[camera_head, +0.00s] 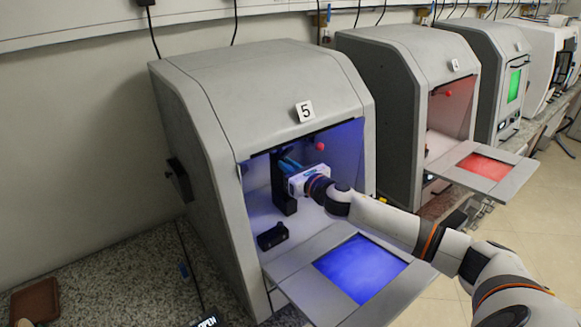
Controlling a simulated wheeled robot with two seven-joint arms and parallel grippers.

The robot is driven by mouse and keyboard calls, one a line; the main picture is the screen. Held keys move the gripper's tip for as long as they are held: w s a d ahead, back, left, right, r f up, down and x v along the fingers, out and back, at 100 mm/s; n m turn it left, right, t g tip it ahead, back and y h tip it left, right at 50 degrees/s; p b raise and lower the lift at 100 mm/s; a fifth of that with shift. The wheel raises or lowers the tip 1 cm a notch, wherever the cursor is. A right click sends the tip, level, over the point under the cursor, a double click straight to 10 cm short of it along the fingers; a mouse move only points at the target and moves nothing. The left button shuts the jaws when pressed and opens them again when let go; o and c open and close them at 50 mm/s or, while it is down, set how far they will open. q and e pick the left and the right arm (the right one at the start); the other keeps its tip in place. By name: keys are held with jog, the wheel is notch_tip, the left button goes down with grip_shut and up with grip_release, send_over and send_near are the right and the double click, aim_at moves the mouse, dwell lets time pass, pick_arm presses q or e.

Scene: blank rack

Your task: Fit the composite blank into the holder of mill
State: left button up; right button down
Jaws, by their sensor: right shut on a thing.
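The mill (230,95) marked 5 stands open, its chamber lit blue. A black upright holder (283,190) is inside the chamber. My right gripper (289,163) reaches into the chamber from the right, with its white body just right of the holder. It is shut on the composite blank, which is small and mostly hidden around the fingertips at the holder's upper part. I cannot tell whether the blank is seated in the holder or only beside it. My left gripper is out of view.
The lowered door (310,285) with a blue window lies in front of the chamber. A small black block (272,236) sits on the chamber floor. A second mill (385,90) marked 4 stands open at the right with a red window. A brown pad (35,302) lies on the speckled counter.

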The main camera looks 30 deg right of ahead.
jog(key=c, duration=1.3)
grip_release()
jog(key=shift+s+f, duration=0.1)
jog(key=shift+s, duration=0.15)
jog(key=shift+s+d+r+b, duration=0.2)
jog(key=shift+s+b, duration=0.55)
jog(key=shift+s, duration=1.15)
jog(key=shift+s+d+r+b, duration=0.15)
jog(key=shift+s+b, duration=0.55)
jog(key=shift+s, duration=1.2)
jog(key=shift+s+d+r+b, duration=0.15)
jog(key=shift+s+b, duration=0.6)
jog(key=shift+s, duration=1.15)
